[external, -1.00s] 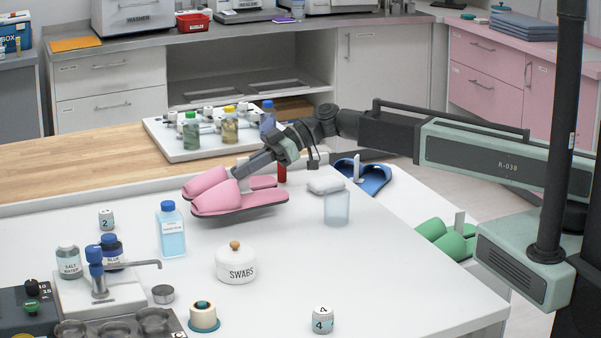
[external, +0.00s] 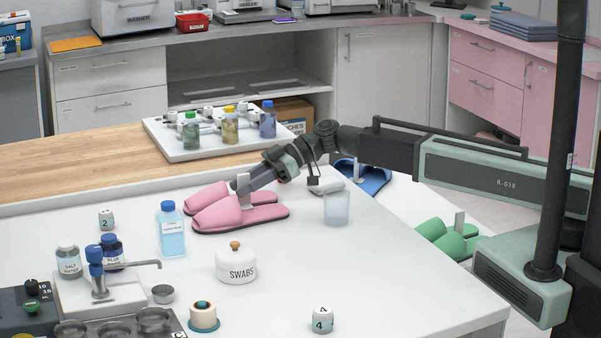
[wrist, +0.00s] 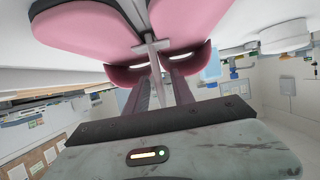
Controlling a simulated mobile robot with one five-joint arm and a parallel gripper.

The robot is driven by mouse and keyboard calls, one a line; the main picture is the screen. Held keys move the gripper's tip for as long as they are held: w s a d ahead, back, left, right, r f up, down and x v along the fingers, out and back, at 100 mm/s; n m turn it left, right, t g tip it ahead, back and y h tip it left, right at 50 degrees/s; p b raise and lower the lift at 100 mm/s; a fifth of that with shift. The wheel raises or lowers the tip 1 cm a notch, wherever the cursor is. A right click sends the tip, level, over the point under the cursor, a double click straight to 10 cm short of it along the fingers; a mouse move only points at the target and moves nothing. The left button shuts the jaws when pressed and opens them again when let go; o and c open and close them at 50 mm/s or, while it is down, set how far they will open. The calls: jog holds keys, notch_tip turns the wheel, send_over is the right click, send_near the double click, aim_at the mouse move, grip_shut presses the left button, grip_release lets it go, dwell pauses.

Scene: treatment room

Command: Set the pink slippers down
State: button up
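The pair of pink slippers (external: 240,214) is on the white table, soles at the tabletop, side by side with toes to the left. A pale upright holder (external: 243,187) stands between them. My gripper (external: 246,186) reaches down from the right to this holder. In the wrist view, the pink slippers (wrist: 200,18) fill the top, and my gripper's two fingers (wrist: 162,76) lie on either side of the holder's stem (wrist: 152,46). The fingers look closed on it; the exact contact is hard to see.
A blue-capped bottle (external: 171,232) stands close left of the slippers. The swabs jar (external: 236,265) is in front, a frosted cup (external: 337,208) to the right. A tray of bottles (external: 180,150) is behind. Blue slippers (external: 372,178) and green slippers (external: 452,240) sit further right.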

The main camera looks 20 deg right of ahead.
jog(key=shift+r, duration=0.1)
jog(key=p+v, duration=0.5)
jog(key=v, duration=0.7)
jog(key=shift+d, duration=0.1)
